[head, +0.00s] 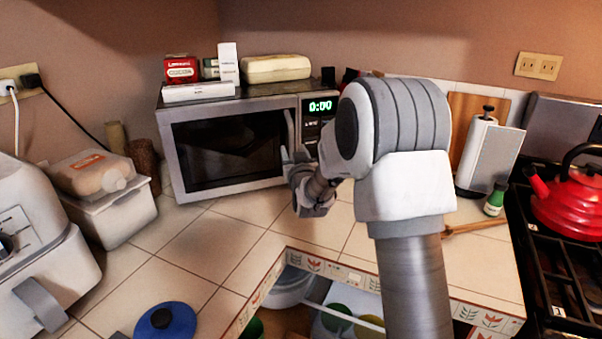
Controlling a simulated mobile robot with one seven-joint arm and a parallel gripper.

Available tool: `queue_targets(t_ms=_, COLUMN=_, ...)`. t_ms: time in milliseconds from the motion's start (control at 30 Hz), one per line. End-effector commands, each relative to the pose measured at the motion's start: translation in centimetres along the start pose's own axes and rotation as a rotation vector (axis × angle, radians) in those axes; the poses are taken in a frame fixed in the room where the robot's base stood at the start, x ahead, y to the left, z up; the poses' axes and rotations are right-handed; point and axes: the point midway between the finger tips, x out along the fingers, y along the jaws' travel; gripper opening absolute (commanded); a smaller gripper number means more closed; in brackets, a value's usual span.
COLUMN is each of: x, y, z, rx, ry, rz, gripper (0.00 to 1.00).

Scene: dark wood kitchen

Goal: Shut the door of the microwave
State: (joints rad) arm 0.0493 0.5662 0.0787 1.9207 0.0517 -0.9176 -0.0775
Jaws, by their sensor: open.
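The microwave (313,127) stands on the tiled counter against the back wall, with a lit green display reading 0:00. Its dark-windowed door (228,150) looks flush or nearly flush with the front. I cannot tell whether a small gap remains along its right edge. The vertical door handle (290,128) is on the door's right side. My gripper (294,155) is open in front of the handle's lower end, close to it. I cannot tell whether it touches. My arm hides part of the control panel and the microwave's right side.
Boxes and a wrapped loaf (276,68) lie on top of the microwave. A white container (108,205) and an appliance (40,250) stand at left. A red kettle (570,205) sits on the stove at right. An opening (300,312) in the counter lies in front. The tiles before the door are clear.

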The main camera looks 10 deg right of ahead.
Motion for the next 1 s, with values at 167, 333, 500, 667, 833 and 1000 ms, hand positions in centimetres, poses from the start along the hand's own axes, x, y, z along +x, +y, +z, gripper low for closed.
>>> queue_targets(t_ms=167, x=-3.5, y=0.0, z=0.0, rx=0.000, ry=-0.001, rz=0.000, gripper=0.51)
queue_targets(t_ms=333, x=-6.7, y=0.0, z=0.0, rx=0.001, ry=0.000, rz=0.000, gripper=0.51)
queue_targets(t_ms=500, x=-9.7, y=0.0, z=0.0, rx=0.001, ry=0.000, rz=-0.001, gripper=0.51)
queue_targets(t_ms=667, x=-11.5, y=0.0, z=0.0, rx=0.001, ry=0.000, rz=-0.001, gripper=0.51)
queue_targets(t_ms=833, x=-12.3, y=0.0, z=-0.1, rx=0.001, ry=0.002, rz=-0.001, gripper=0.51)
queue_targets(t_ms=1000, x=-12.4, y=0.0, z=0.0, rx=0.001, ry=0.001, rz=-0.001, gripper=0.51)
